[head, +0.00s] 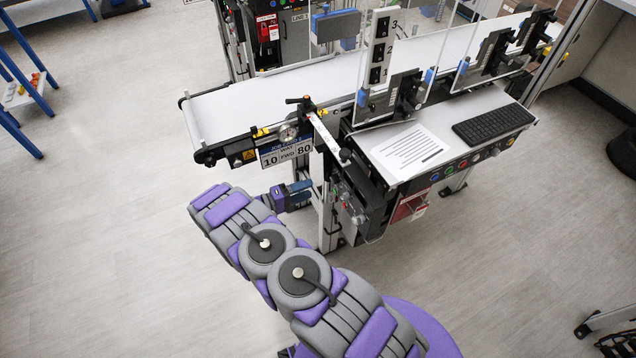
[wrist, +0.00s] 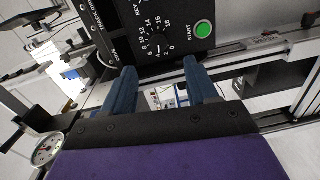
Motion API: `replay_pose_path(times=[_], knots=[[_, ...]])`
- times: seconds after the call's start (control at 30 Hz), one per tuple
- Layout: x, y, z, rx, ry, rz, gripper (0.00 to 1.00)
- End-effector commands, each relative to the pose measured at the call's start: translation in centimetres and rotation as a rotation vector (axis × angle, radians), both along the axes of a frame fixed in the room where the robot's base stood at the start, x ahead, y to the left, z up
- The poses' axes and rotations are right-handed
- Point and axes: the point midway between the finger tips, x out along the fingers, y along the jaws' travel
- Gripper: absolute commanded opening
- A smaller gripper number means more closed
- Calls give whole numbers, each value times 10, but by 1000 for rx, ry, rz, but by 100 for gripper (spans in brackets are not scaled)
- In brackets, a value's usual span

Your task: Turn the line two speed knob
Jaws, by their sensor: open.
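In the wrist view a black control panel (wrist: 120,40) shows at the top, at an angle. It carries a dial scale (wrist: 157,40) numbered from 0 up to 18; whether this is the line two speed knob I cannot tell. A green START button (wrist: 203,29) sits to the right of the dial. My gripper (wrist: 162,86) is open, its two blue fingers apart and nothing between them; the tips appear just below the dial. In the head view my gripper (head: 291,196) is beside the dark control box (head: 360,200) at the conveyor's near end.
The white conveyor belt (head: 250,100) runs to the back right. A grey shelf with a paper sheet (head: 410,148) and a black keyboard (head: 494,125) stands right of the box. A round gauge (wrist: 47,148) is at lower left in the wrist view.

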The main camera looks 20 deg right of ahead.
Motion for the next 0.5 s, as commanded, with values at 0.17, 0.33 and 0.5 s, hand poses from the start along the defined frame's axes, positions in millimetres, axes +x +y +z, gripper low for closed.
replay_pose_path(times=[0.17,0.33,0.5], knots=[[0,40,3,-2,-1,3,58],[-1,69,3,2,0,3,58],[-2,83,4,-1,0,0,58]])
